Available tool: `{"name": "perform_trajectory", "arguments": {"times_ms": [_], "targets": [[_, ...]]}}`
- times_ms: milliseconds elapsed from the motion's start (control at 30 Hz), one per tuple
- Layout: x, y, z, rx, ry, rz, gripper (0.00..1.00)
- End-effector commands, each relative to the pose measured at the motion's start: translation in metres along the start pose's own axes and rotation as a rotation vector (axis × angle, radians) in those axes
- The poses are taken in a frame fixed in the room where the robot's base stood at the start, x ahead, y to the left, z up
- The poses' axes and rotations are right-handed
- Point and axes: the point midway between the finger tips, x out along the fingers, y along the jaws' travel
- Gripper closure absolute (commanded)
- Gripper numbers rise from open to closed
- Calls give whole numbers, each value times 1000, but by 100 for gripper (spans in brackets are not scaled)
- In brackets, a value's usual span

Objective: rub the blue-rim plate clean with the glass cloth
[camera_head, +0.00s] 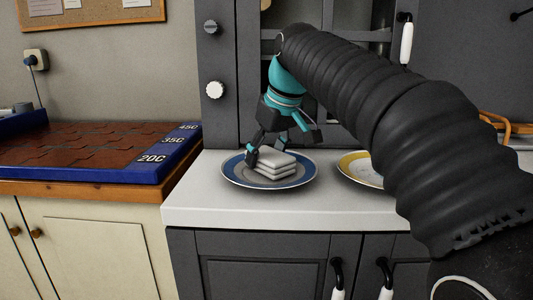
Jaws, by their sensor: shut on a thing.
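The blue-rim plate (232,177) lies flat on the white worktop, left of the middle of the view. A folded white cloth (277,168) in several layers is on the plate, over its middle and right part. My gripper (268,153) points down over the plate and is shut on the cloth at its back left part. The cloth looks to be in contact with the plate. The plate's middle is mostly hidden under the cloth, so I cannot tell whether it is marked.
A yellow-rim plate (350,168) stands to the right, partly hidden behind my arm. The white worktop (200,202) is clear at the left and front. A blue-edged hot plate (110,172) with temperature labels is at the left. Grey cabinet doors rise behind.

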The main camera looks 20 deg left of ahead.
Motion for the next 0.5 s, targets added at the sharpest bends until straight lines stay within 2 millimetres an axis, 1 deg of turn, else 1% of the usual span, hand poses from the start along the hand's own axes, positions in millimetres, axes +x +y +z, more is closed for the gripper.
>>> {"name": "perform_trajectory", "arguments": {"times_ms": [233, 500], "targets": [[1, 0, 1, 1, -2, 0, 64], [-2, -5, 9, 0, -3, -1, 64]]}}
